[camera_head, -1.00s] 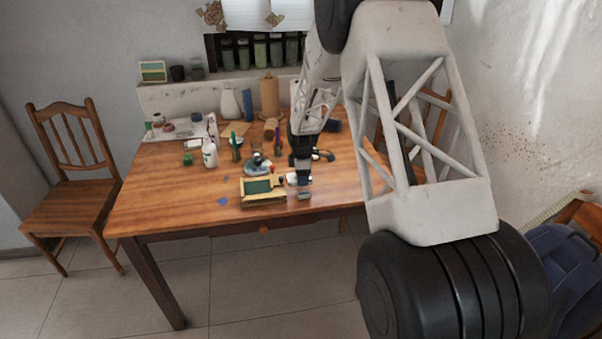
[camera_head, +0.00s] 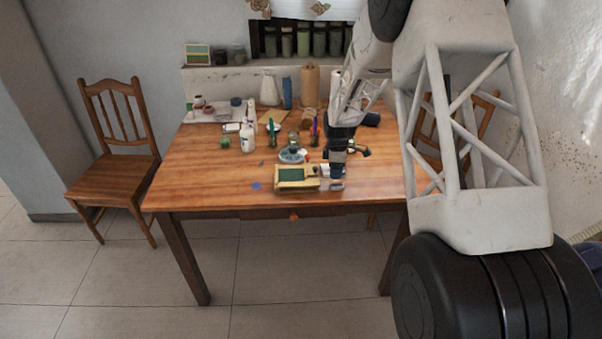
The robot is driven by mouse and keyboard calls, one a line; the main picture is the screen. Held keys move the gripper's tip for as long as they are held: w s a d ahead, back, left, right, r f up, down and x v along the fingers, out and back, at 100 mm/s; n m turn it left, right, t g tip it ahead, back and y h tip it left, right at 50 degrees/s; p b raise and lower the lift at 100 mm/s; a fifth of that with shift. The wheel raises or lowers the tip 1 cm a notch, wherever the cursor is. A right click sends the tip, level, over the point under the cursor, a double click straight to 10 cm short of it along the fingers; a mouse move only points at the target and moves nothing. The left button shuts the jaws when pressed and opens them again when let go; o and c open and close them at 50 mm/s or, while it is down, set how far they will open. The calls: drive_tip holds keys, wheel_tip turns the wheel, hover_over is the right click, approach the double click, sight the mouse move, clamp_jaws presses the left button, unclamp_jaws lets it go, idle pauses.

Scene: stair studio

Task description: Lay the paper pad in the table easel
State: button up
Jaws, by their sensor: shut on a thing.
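The table easel (camera_head: 297,187) is a small yellow frame with a green panel, lying near the front edge of the wooden table. My gripper (camera_head: 337,180) points down just right of the easel, close to the table top. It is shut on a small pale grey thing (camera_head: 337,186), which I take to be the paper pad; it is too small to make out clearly. This thing is beside the easel, not in it. Whether it touches the table I cannot tell.
A round dish (camera_head: 292,156) sits behind the easel. A white bottle (camera_head: 247,138), a green marker (camera_head: 271,130) and several jars stand farther back. The table's (camera_head: 200,180) left front is mostly clear. A chair (camera_head: 115,165) stands at the left.

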drive_tip(key=s+a+r+n, duration=0.1)
drive_tip(key=s+a+r, duration=0.2)
drive_tip(key=s+a, duration=0.9)
drive_tip(key=shift+s+a+r, duration=0.3)
drive_tip(key=shift+s+r, duration=0.1)
drive_tip(key=shift+s, duration=0.45)
drive_tip(key=shift+w, duration=0.1)
hover_over(291, 174)
drive_tip(key=s, duration=0.1)
drive_tip(key=shift+d+f, duration=0.15)
drive_tip(key=shift+f, duration=0.55)
drive_tip(key=shift+w+f, duration=0.1)
drive_tip(key=shift+w, duration=0.4)
drive_tip(key=shift+s+f, duration=0.1)
drive_tip(key=shift+f, duration=1.6)
drive_tip(key=shift+f, duration=0.1)
drive_tip(key=o, duration=0.9)
